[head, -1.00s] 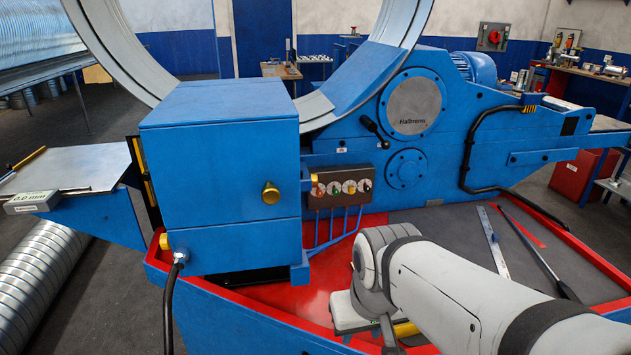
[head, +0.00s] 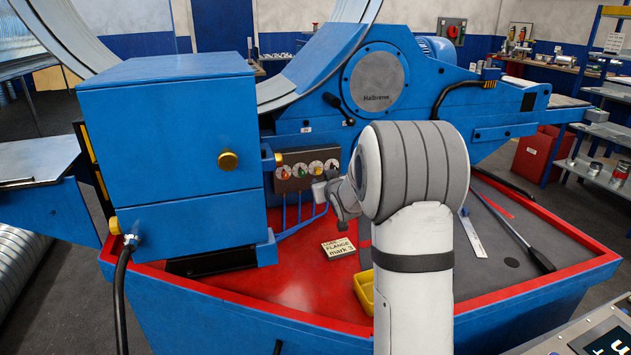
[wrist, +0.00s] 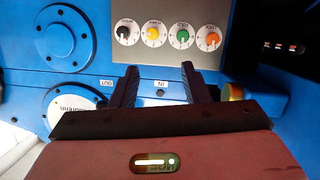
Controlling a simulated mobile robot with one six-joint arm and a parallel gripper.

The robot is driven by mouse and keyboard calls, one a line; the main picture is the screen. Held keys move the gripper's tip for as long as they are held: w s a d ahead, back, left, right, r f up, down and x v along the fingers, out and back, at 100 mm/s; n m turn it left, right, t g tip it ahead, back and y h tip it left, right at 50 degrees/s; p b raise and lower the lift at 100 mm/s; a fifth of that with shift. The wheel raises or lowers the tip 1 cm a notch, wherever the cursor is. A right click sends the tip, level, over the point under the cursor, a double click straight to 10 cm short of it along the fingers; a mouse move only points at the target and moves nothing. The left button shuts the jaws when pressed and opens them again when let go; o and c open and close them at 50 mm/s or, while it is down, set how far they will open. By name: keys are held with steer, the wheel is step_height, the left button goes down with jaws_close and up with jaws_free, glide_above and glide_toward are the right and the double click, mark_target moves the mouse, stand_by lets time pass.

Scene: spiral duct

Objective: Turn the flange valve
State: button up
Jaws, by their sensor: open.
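A dark valve panel (head: 307,169) with a row of several small round dials sits on the blue machine's front. In the wrist view the dials have a black knob (wrist: 122,31), a yellow knob (wrist: 153,34), a green knob (wrist: 182,36) and an orange knob (wrist: 213,38). Small labels above them are too blurred to read, so I cannot tell which is the flange valve. My gripper (wrist: 159,68) is open and empty, its fingers pointing at the panel, just short of the yellow and green dials in the picture. In the head view my gripper (head: 321,190) is at the panel's lower right.
A card (head: 339,248) reading "FLANGE mark 3" under an unclear line lies on the red tray floor (head: 300,285). A yellow bin (head: 364,290) stands beside my arm. A steel rule (head: 472,234) and a dark bar (head: 520,235) lie right. The blue cabinet (head: 170,140) stands left of the panel.

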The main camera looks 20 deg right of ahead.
mark_target(320, 172)
steer(key=shift+w+d+f+n+t+y, duration=0.3)
steer(key=shift+w+d+f+t, duration=0.35)
steer(key=shift+w, duration=1.5)
steer(key=shift+w+d+f+n+t+y, duration=0.3)
steer(key=shift+w+f, duration=0.5)
steer(key=shift+w, duration=1.3)
steer(key=shift+w+d+f+n+t+y, duration=0.1)
steer(key=shift+w+d+f+t+y, duration=0.45)
steer(key=shift+w, duration=1.6)
steer(key=shift+a+f, duration=0.2)
jaws_close()
steer(key=c, duration=0.9)
jaws_free()
steer(key=shift+s+d+r, duration=0.1)
steer(key=shift+d, duration=0.5)
steer(key=shift+a+b, duration=0.3)
steer(key=shift+a, duration=0.1)
jaws_close()
steer(key=shift+b, duration=0.4)
